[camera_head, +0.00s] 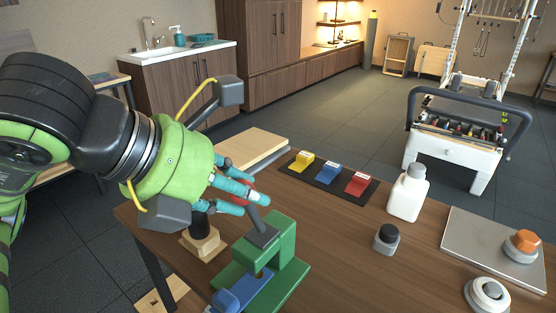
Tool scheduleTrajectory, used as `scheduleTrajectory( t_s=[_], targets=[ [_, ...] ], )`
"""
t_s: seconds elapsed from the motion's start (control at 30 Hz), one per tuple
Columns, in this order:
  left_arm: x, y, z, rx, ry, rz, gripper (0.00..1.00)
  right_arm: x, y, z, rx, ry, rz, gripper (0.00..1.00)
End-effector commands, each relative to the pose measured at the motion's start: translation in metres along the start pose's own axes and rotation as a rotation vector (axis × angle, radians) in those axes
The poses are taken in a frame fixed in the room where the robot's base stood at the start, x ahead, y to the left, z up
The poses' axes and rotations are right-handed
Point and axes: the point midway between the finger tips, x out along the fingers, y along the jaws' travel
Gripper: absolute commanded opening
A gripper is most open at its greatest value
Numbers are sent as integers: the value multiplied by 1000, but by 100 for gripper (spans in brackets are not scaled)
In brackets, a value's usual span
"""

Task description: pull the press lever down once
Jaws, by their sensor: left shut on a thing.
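The press (285,250) is a green frame on a green base near the front edge of the wooden table. Its dark grey lever (262,234) slants up and to the left from the top of the frame. My left gripper (248,194), with teal fingers, is shut around the lever's red upper end, which shows only in part between the fingers. The lever is raised and tilted. A blue part (232,298) sits at the front of the press, cut off by the lower edge. My right gripper is not in view.
A wooden block with a black post (203,238) stands just left of the press. A dark mat with yellow, blue and red blocks (328,176), a white bottle (408,192), a black-topped button (387,238) and a metal plate (480,238) are to the right.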

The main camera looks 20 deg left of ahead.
Motion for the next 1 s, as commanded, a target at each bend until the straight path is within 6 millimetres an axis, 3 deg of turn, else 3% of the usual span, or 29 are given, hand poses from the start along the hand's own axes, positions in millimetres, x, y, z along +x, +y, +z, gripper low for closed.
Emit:
scheduleTrajectory(
  t_s=[0.27,1.0],
  targets=[
    [1,2,1,-5,-5,7,0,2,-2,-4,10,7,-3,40],
    [10,0,19,-41,191,43,0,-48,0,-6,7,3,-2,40]
  ],
)
